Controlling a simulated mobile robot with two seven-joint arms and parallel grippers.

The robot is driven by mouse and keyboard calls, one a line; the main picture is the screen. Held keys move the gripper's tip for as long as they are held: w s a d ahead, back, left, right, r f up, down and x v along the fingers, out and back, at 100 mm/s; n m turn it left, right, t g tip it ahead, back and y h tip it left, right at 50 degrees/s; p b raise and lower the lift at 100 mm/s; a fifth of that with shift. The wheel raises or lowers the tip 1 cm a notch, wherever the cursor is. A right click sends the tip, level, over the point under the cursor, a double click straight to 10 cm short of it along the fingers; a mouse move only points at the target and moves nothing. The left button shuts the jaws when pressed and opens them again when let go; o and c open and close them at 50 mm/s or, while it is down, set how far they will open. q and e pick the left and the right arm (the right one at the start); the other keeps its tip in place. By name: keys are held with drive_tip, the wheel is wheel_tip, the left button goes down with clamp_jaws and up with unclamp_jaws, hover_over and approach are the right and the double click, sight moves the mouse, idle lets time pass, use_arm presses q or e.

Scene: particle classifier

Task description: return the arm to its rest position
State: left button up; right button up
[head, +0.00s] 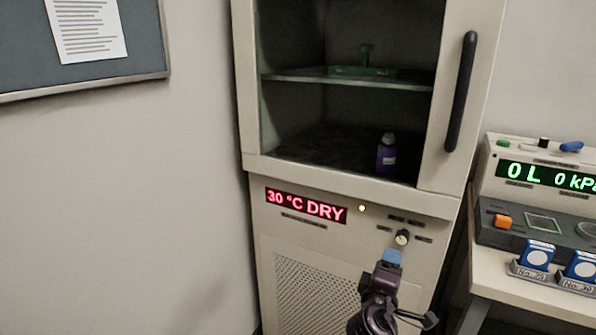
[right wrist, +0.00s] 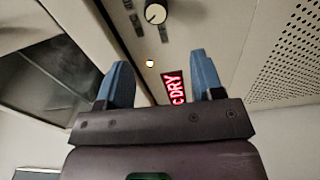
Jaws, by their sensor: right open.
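My right gripper (head: 391,257) is in front of the lower panel of a beige drying cabinet (head: 330,200), just below its round knob (head: 402,238). In the right wrist view its two blue fingers (right wrist: 160,85) stand apart with nothing between them. The knob (right wrist: 155,13) also shows there, beyond the fingertips, and I see no contact with it. The red display (head: 306,206) reads 30 °C DRY, and a small lamp beside it is lit. My left gripper is in neither view.
The cabinet's window shows a green object (head: 365,60) on the shelf (head: 345,80) and a purple bottle (head: 386,155) below. A dark handle (head: 460,92) stands out at the right. A side table (head: 530,298) with instruments is close on the right.

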use_arm(q)
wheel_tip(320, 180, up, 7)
drive_tip(key=p, duration=0.8)
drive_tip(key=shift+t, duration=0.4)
use_arm(e)
drive_tip(key=s+d+f+m+g+y, duration=0.1)
drive_tip(key=s+f+m+y, duration=0.2)
drive_tip(key=s, duration=1)
drive_tip(key=s+d+f+m+g+y, duration=0.1)
drive_tip(key=s+f, duration=0.4)
drive_tip(key=s, duration=0.8)
drive_tip(key=s+d+f+m+g+y, duration=0.1)
drive_tip(key=s+f+m+y, duration=0.3)
drive_tip(key=s, duration=0.8)
drive_tip(key=shift+s+f+m+g+y, duration=0.15)
drive_tip(key=shift+s+m+g+y, duration=0.25)
drive_tip(key=shift+m+g+y, duration=0.45)
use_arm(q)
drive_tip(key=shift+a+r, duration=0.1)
use_arm(e)
drive_tip(key=shift+h, duration=0.25)
